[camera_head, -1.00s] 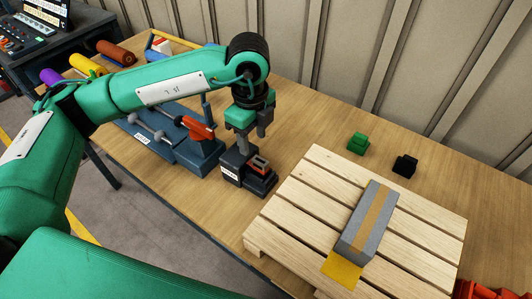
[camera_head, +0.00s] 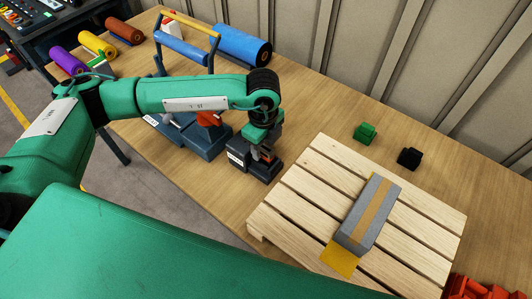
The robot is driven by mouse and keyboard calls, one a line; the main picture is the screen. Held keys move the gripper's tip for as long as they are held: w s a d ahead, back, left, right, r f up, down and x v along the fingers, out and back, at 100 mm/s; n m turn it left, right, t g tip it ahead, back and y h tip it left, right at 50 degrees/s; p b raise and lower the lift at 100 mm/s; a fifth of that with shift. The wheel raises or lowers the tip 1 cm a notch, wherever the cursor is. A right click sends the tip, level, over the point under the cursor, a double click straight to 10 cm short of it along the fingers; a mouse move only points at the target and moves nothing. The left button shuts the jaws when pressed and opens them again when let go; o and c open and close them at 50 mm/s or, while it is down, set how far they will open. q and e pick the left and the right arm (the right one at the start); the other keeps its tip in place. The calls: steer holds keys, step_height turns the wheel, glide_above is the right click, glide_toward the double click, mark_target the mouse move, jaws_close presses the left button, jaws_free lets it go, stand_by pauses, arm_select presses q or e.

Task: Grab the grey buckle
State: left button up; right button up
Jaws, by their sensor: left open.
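I cannot make out a separate grey buckle; any small piece between the fingers is hidden or too small to tell. A green buckle-like piece (camera_head: 365,133) and a black one (camera_head: 409,158) lie on the table behind the pallet. My right gripper is not in view.
A wooden pallet (camera_head: 300,185) holds a grey box (camera_head: 352,237) with a tan strap and a yellow end. Behind my left arm stand a blue bench device (camera_head: 205,145) and several coloured rolls, one blue (camera_head: 243,45). Red pieces (camera_head: 470,289) lie at lower right. The table right of the black piece is clear.

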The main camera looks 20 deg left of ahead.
arm_select(q)
step_height(320, 180, down, 2)
steer(key=shift+w+f+p, duration=0.1)
steer(key=shift+p, duration=0.2)
steer(key=shift+f, duration=0.4)
steer(key=shift+c, duration=0.7)
jaws_close()
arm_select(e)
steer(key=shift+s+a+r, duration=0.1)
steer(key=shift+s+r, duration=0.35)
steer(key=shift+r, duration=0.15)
arm_select(q)
steer(key=shift+r, duration=0.1)
